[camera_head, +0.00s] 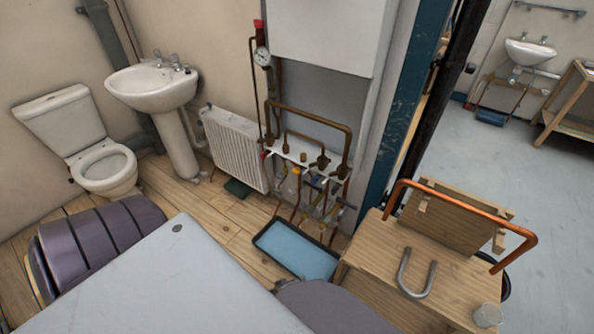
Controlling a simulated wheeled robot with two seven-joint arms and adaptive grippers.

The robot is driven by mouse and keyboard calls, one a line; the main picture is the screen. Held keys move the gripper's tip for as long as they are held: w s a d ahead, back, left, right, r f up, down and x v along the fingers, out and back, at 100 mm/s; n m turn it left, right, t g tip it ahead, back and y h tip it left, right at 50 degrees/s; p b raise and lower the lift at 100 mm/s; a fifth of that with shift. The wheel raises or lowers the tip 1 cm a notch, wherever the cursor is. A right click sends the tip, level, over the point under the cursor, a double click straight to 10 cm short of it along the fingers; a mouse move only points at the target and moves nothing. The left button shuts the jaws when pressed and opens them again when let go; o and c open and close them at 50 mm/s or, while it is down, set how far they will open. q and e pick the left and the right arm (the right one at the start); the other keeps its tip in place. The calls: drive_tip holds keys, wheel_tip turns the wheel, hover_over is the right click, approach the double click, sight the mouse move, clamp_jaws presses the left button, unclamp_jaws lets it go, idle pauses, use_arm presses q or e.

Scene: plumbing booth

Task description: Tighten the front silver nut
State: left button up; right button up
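The copper pipework (349,140) stands beneath the white boiler casing (325,35), with brass fittings and small coloured valve handles on a pale rail. The silver nut is too small to pick out among these fittings, and I cannot tell how tight it is. Parts of my own arms show at the left edge and the bottom middle. I see no fingertips of my left or right gripper, and nothing held.
A blue tray (296,250) lies on the floor below the pipes. A wooden bench (390,245) at right bears a bent copper pipe (455,214) and a grey U-shaped piece (414,288). A radiator (233,150), basin (152,88) and toilet (104,165) line the left wall.

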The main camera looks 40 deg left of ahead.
drive_tip(key=shift+f, duration=0.1)
use_arm(q)
drive_tip(key=w+f+t+h+b, duration=0.1)
drive_tip(key=w+f+t+b, duration=0.3)
drive_tip(key=w+b, duration=0.9)
drive_tip(key=w+r+n+t+y+b, duration=0.1)
drive_tip(key=r+n+t, duration=0.1)
drive_tip(key=r+n, duration=0.4)
drive_tip(key=w+r+n+t+y+b, duration=0.1)
drive_tip(key=w+r+n+t+y, duration=0.1)
drive_tip(key=r+n, duration=0.3)
drive_tip(key=shift+w+a+r+n+t, duration=0.3)
drive_tip(key=shift+r+n, duration=0.1)
drive_tip(key=shift+r, duration=0.35)
use_arm(e)
wheel_tip(320, 180, down, 12)
drive_tip(key=d+g, duration=0.1)
drive_tip(key=shift+s+f+n+h, duration=0.2)
drive_tip(key=shift+f+n+h, duration=0.1)
drive_tip(key=shift+h, duration=0.1)
drive_tip(key=shift+d, duration=0.1)
